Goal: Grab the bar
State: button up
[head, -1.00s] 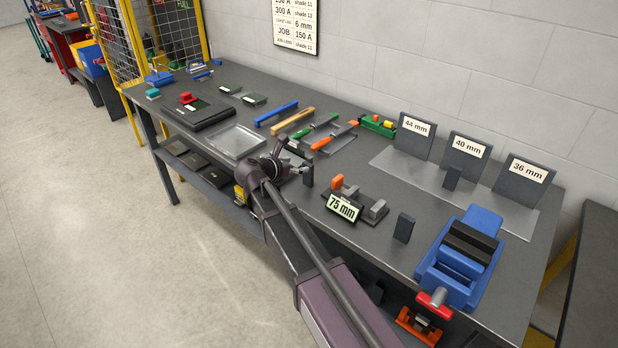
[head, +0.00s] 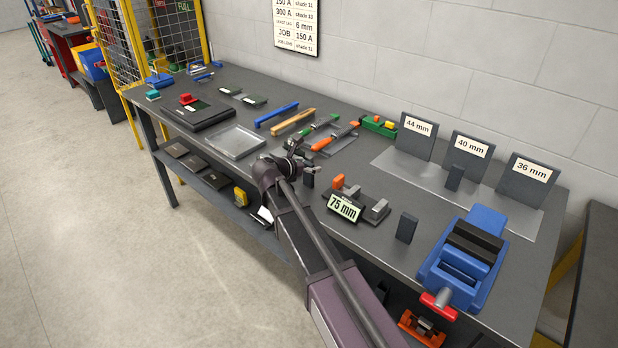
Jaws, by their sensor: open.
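Several small dark upright bars stand on the grey workbench (head: 345,268). One bar (head: 309,176) is right beside my gripper, left of the 75 mm gauge (head: 343,207). A second bar (head: 407,228) stands between the gauge and the blue vise (head: 462,258). A third bar (head: 454,177) stands on the metal plate, in front of the 40 mm block. My gripper (head: 300,152) is open above the bench, just behind the nearest bar. My wrist partly hides its fingers, and I see nothing held in it.
Blocks marked 44 mm (head: 416,136), 40 mm (head: 468,157) and 36 mm (head: 525,180) stand near the wall. A clear tray (head: 235,142), brushes and orange-handled tools lie left of and behind my gripper. The bench front between gauge and vise has some free room.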

dwell(0.5)
grip_shut()
jog(key=shift+r, duration=0.2)
notch_tip(320, 180, up, 2)
jog(key=shift+p, duration=1.25)
jog(key=shift+r+p, duration=0.85)
jog(key=s+d+r, duration=0.1)
jog(key=s+d, duration=0.1)
jog(key=s, duration=1.3)
jog(key=shift+s+p, duration=0.4)
jog(key=shift+p, duration=0.05)
